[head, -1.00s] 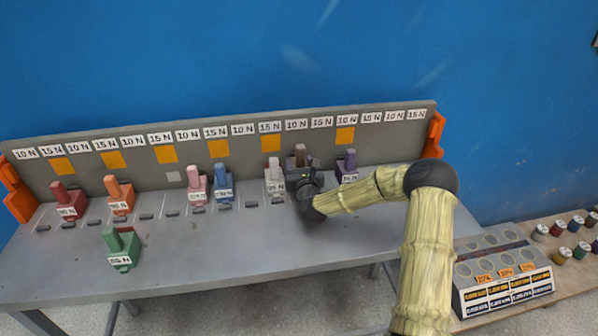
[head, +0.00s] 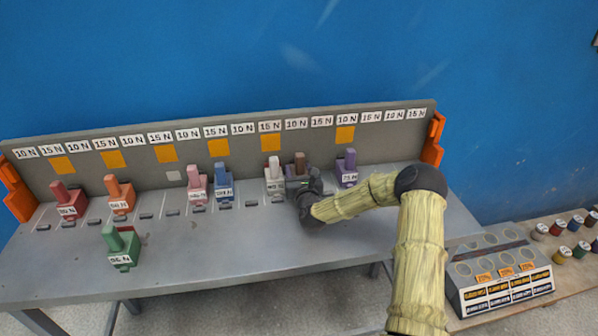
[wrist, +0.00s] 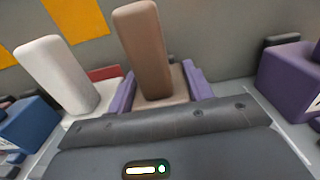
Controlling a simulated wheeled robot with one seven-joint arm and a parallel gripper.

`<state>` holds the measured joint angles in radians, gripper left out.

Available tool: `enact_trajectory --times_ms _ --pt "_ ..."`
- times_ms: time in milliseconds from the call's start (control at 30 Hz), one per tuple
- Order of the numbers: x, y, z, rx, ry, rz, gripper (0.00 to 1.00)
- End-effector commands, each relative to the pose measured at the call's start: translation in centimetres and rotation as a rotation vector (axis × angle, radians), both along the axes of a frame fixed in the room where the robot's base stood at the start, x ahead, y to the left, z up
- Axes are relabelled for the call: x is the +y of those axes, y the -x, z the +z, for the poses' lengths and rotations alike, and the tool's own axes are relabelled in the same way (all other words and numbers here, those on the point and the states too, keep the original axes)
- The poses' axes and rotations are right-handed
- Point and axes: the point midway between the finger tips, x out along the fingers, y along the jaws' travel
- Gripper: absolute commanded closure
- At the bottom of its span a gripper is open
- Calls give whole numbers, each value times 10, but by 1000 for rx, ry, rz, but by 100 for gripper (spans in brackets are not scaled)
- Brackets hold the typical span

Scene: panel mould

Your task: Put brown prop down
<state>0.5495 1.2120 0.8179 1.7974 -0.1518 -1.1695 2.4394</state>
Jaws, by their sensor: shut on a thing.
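The brown prop (head: 299,163) is upright near the back panel, between a white prop (head: 274,180) and a purple prop (head: 348,169). In the wrist view the brown prop's tall post (wrist: 145,50) rises from a wider brown base. My gripper (head: 298,181) is shut on that base; in the wrist view purple pieces of my gripper (wrist: 160,88) flank it on both sides. The underside of the brown prop is hidden, so I cannot tell whether it touches the table.
The grey table (head: 205,255) carries a back panel with 10 N and 15 N labels and orange squares. Red, orange, pink and blue props stand to the left, and a green prop (head: 121,249) nearer the front. The front middle is clear. A sloped box (head: 500,270) stands at right.

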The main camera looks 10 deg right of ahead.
Motion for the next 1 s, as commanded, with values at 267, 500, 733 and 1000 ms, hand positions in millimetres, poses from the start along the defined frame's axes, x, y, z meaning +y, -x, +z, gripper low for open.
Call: enact_trajectory --times_ms 267,500,733,1000 --pt "0 0 -2 1 0 0 40" --pt "0 0 3 1 0 0 40" --pt "0 27 0 3 -2 1 40" --pt "0 71 -1 4 -2 1 40"
